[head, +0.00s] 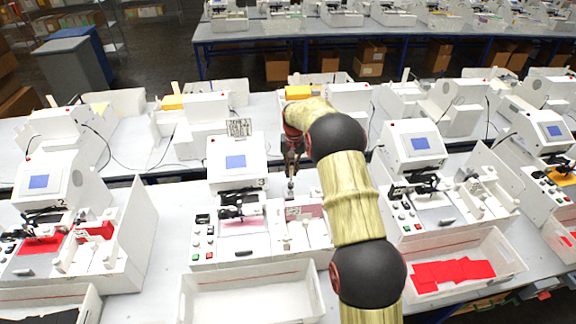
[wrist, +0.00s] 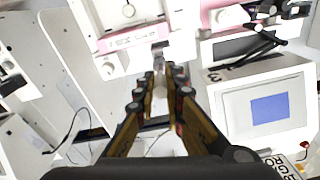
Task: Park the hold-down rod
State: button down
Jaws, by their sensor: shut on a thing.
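My gripper (head: 291,165) is at the right side of plotter 3 (head: 235,160), pointing down. In the wrist view its fingers (wrist: 160,85) are close together around a thin grey metal piece, apparently the hold-down rod (wrist: 158,62). In the head view the rod (head: 290,184) shows below the fingertips. Its lower end is close to a white block with a printed label (wrist: 135,41) and a pink edge. I cannot tell whether the rod touches the block. The held part of the rod is hidden by the fingers.
The plotter's blue screen (wrist: 270,108) is beside my gripper. Black pen-carriage parts (head: 238,205) are over a pink sheet. Buttons (head: 203,237) are at the front left. An empty white bin (head: 250,298) stands in front. A neighbouring plotter (head: 415,147) stands to the right.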

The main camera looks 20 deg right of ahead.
jog(key=shift+w+f, duration=0.1)
dwell(0.4)
jog(key=c, duration=1.8)
grip_release()
jog(key=shift+c, duration=0.2)
notch_tip(320, 180, up, 12)
jog(key=shift+s, duration=0.35)
